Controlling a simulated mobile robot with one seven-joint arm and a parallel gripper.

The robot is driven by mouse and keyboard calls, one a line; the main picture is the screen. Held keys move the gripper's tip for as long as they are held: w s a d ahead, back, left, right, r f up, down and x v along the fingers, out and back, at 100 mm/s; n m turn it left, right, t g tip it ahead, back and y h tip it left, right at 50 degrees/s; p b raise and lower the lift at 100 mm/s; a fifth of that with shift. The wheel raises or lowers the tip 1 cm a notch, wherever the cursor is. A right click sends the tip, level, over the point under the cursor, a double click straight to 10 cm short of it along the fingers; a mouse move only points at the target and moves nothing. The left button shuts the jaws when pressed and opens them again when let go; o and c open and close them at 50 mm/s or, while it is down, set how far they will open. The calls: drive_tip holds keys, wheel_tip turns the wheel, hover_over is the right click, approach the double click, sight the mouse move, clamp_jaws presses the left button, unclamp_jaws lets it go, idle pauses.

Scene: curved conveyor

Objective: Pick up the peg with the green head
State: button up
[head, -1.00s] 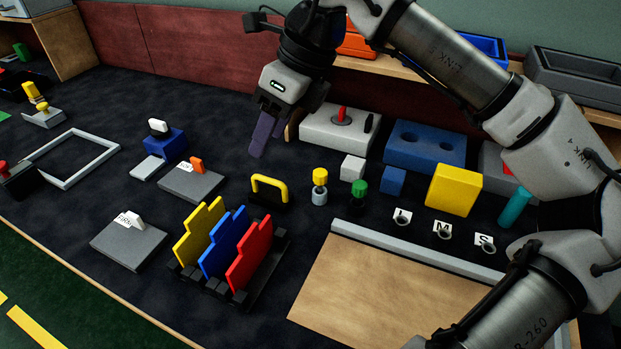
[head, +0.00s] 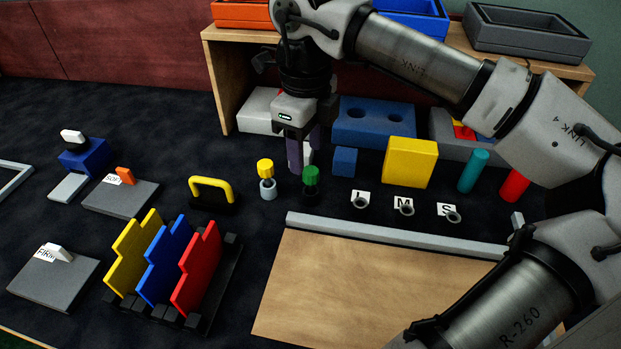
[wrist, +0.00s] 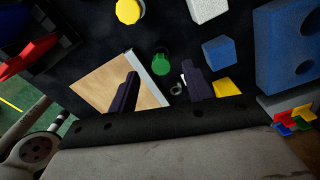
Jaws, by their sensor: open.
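The peg with the green head (head: 311,178) stands upright on the dark table, just right of the yellow-headed peg (head: 267,173). In the wrist view the green head (wrist: 162,62) shows from above, between and beyond my two fingertips. My gripper (head: 300,160) points down behind the two pegs in the head view, with its fingers partly hidden. The green peg's lower part is hidden in the wrist view.
A small blue cube (head: 344,161) and a large yellow block (head: 409,163) stand to the right. A wooden board (head: 370,285) with a grey rail (head: 380,233) lies in front. A yellow-handled block (head: 213,192) is to the left. A wooden shelf (head: 222,80) stands behind.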

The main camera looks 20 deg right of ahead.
sight(311, 171)
drive_tip(key=f, duration=0.5)
drive_tip(key=shift+s+d+f, duration=0.1)
drive_tip(key=shift+s+d, duration=0.15)
drive_tip(key=shift+c, duration=0.3)
drive_tip(key=c, duration=1)
